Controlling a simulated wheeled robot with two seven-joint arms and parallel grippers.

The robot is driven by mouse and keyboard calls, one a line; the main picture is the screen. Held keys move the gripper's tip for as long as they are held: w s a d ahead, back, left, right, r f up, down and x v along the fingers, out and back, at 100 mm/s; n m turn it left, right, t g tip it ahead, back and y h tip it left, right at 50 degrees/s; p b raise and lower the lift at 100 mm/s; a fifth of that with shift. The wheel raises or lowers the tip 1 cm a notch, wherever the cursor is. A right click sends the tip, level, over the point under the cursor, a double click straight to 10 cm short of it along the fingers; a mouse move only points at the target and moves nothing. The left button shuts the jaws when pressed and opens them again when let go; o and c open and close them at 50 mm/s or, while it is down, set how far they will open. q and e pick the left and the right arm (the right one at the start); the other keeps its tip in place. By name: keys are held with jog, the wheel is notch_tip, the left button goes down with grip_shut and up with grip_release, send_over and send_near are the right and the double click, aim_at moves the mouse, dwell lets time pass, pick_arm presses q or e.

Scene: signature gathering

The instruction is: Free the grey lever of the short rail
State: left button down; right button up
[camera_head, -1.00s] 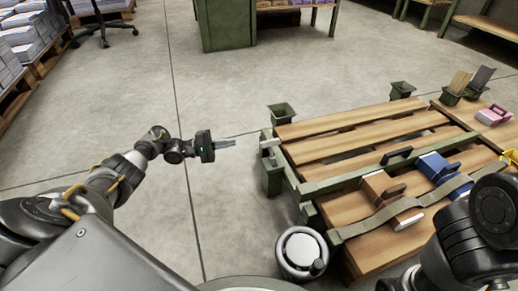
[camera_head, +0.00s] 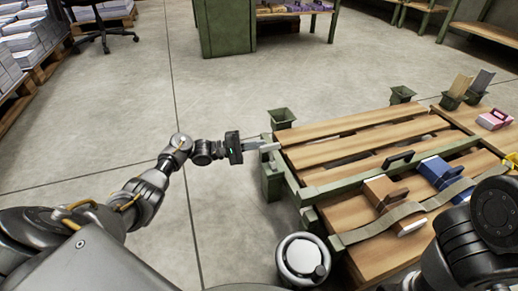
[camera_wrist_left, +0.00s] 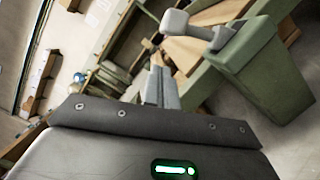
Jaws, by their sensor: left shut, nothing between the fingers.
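The grey lever (camera_head: 270,147) sticks out at the left end of the wooden table, beside the green short rail (camera_head: 287,170). In the left wrist view the lever (camera_wrist_left: 176,22) shows as a pale knob on a short shaft, ahead of and above the fingers. My left gripper (camera_head: 260,144) is shut and empty, pointing right, with its tips close to the lever; whether they touch I cannot tell from the head view. In the left wrist view the closed fingers (camera_wrist_left: 160,75) appear apart from the knob. My right gripper is out of view.
A brown book (camera_head: 382,193) and a blue book (camera_head: 436,171) lie under a grey-green strap (camera_head: 385,222).

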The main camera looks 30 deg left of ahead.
pick_arm(q)
jog(key=shift+s+d+r, duration=0.7)
jog(key=shift+s+d, duration=0.15)
jog(key=shift+s, duration=0.1)
